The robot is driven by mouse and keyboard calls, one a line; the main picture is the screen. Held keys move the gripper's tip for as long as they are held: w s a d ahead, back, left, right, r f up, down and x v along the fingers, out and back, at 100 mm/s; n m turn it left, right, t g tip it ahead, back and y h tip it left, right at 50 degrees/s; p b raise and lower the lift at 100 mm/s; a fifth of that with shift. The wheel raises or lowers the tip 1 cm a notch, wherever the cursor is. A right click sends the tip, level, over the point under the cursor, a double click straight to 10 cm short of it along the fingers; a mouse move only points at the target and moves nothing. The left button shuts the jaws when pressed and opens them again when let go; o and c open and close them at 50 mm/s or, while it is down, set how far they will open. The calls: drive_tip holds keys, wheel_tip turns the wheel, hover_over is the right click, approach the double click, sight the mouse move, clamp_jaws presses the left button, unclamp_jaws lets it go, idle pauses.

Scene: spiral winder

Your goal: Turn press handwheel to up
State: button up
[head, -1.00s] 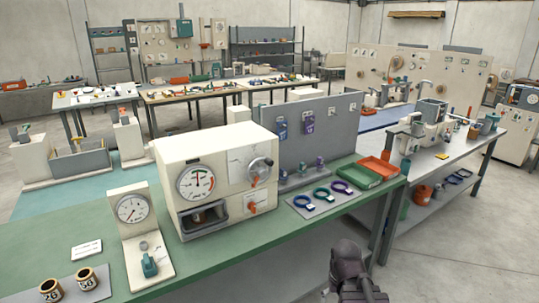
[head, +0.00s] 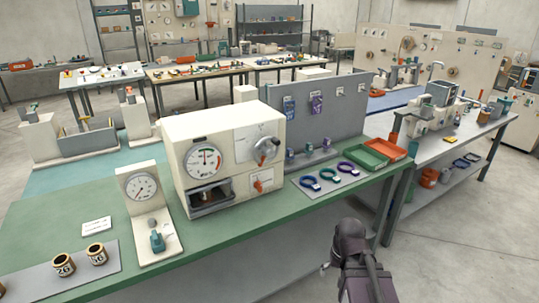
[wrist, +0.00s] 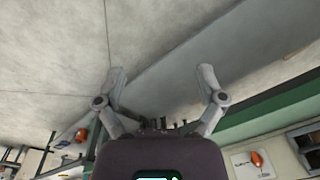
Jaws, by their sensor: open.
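The press is a cream box (head: 220,160) on the green bench. The handwheel (head: 266,150), grey with an orange mark, is on the upper right of the front face. In the wrist view my gripper (wrist: 165,82) is open and empty, its two fingers wide apart over the floor and a grey surface. An orange lever (wrist: 257,159) shows at that view's lower right. In the head view my arm is at the lower right, away from the press.
A gauge stand (head: 148,215) and two numbered cups (head: 80,260) are left of the press on the green bench (head: 230,225). Right of it lie several coloured rings (head: 328,178), a green tray (head: 360,155) and an orange tray (head: 384,149). The floor at lower right is free.

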drive_tip(key=w+a+r+m+t+y, duration=0.25)
drive_tip(key=w+a+m+y, duration=0.2)
drive_tip(key=w+a, duration=0.25)
drive_tip(key=m+t+y, duration=0.5)
drive_tip(key=m+t, duration=0.7)
drive_tip(key=m, duration=1.4)
approach(271, 155)
drive_tip(key=shift+v, duration=1.6)
drive_tip(key=shift+a, duration=0.1)
drive_tip(key=x, duration=1.3)
drive_tip(key=shift+w+a, duration=0.15)
drive_tip(key=shift+w, duration=0.15)
drive_tip(key=shift+c, duration=0.2)
drive_tip(key=c, duration=1.1)
